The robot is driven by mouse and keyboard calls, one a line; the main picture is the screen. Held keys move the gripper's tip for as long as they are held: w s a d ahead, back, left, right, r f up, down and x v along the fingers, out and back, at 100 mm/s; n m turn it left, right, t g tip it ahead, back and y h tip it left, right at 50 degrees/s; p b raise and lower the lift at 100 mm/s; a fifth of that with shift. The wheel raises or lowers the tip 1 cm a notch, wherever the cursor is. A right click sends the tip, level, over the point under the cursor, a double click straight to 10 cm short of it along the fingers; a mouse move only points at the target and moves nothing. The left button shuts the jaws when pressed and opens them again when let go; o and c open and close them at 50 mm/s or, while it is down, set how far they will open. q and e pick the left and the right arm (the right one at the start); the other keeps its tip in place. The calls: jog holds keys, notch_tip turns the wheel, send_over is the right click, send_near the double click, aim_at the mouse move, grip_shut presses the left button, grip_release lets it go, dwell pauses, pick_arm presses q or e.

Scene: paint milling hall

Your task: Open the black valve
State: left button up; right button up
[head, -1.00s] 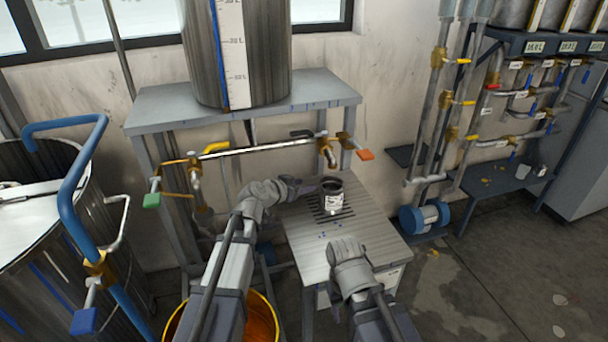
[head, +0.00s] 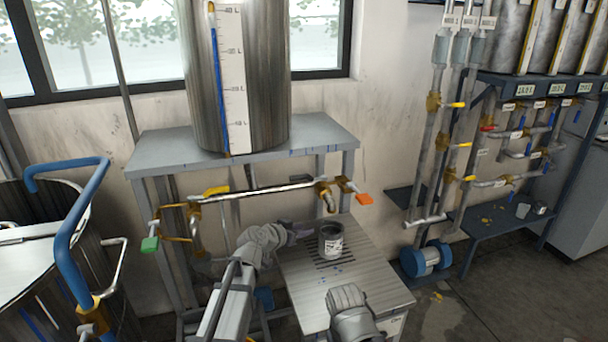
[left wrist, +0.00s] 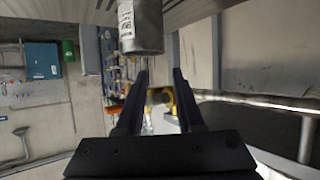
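The black valve's handle (head: 302,188) sits on the horizontal pipe (head: 260,190) under the tank shelf, between a yellow handle (head: 216,190) and an orange one (head: 364,199). My left gripper (head: 303,232) is below the black handle and apart from it, just left of an open can (head: 331,240) on the bench. In the left wrist view its two dark fingers (left wrist: 158,85) stand apart with nothing held between them; the can (left wrist: 140,25) shows beyond. My right gripper (head: 347,298) is over the bench's front part; its fingers are hidden.
The bench (head: 300,290) has a slotted grate under the can. A large steel tank (head: 270,90) stands on the shelf (head: 165,160). A green handle (head: 149,244) is at the pipe's left end. A blue-handled vessel (head: 40,280) stands at left. Other pipes and valves stand at right.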

pick_arm(q)
jog(key=shift+n+g+y, duration=0.7)
jog(key=shift+n+g, duration=0.1)
jog(key=shift+g, duration=0.1)
jog(key=r+p, duration=0.1)
jog(key=p, duration=0.1)
jog(key=w+r+p, duration=0.1)
jog(key=p, duration=0.1)
jog(key=w+d+r+p, duration=0.1)
jog(key=r+p, duration=0.1)
jog(key=p, duration=0.1)
jog(key=shift+w+r, duration=0.1)
grip_shut()
jog(key=w+a+r+n+y+p, duration=0.1)
jog(key=w+r+n+y+p, duration=0.1)
jog(key=r+p, duration=0.3)
jog(key=w+r+n+g+y+p, duration=0.1)
jog(key=w+r+n+y+p, duration=0.2)
jog(key=r+p, duration=0.3)
jog(key=w+a+r+n+y+p, duration=0.1)
jog(key=w+r+n+y+p, duration=0.1)
jog(key=r+p, duration=0.4)
jog(key=shift+w+a+r+n+y+p, duration=0.15)
jog(key=shift+w+a+n+y+p, duration=0.2)
jog(key=shift+n+y+p, duration=1.05)
jog(key=shift+m+h+p, duration=0.45)
jog(key=shift+m+h, duration=0.05)
jog(key=shift+h, duration=0.1)
